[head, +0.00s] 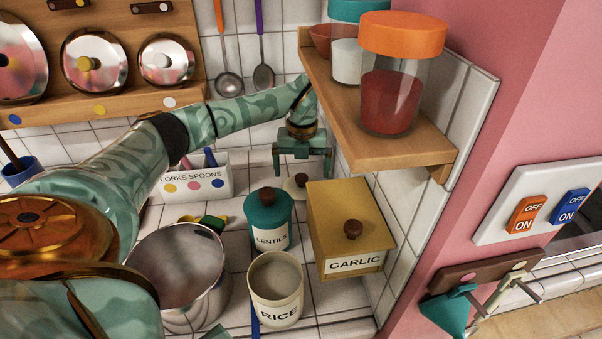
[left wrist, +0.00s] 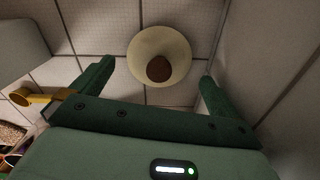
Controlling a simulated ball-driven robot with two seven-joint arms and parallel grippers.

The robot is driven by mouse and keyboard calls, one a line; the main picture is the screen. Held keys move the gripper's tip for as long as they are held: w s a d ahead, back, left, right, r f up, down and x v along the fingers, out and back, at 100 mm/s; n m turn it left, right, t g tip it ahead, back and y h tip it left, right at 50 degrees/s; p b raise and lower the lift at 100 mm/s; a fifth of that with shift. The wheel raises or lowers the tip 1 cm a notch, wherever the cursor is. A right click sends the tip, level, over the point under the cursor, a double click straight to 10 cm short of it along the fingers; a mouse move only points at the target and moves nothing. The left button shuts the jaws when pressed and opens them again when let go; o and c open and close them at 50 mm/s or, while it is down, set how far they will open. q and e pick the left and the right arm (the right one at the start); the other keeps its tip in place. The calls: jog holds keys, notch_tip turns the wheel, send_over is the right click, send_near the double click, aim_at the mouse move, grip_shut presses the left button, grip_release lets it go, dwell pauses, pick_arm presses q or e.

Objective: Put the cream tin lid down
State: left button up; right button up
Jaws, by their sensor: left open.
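The cream tin lid (head: 293,188), a round disc with a brown knob, lies on the white tiled counter behind the teal-lidded lentils tin and the garlic box. It also shows in the left wrist view (left wrist: 173,38), knob towards the camera. My left gripper (head: 303,172) points down above the lid. Its jaws are open, and in the left wrist view the lid shows between and beyond the two green fingers, apart from them. The cream rice tin (head: 275,312) stands open and uncovered at the front.
The lentils tin (head: 270,236) and yellow garlic box (head: 331,245) stand close in front of the lid. A wooden shelf (head: 385,154) with jars overhangs to the right. The forks and spoons holder (head: 203,187) and a steel pot (head: 190,318) are on the left.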

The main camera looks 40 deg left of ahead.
aim_at(302, 175)
pick_arm(q)
notch_tip(302, 175, up, 9)
jog(key=p, duration=0.2)
dwell(0.3)
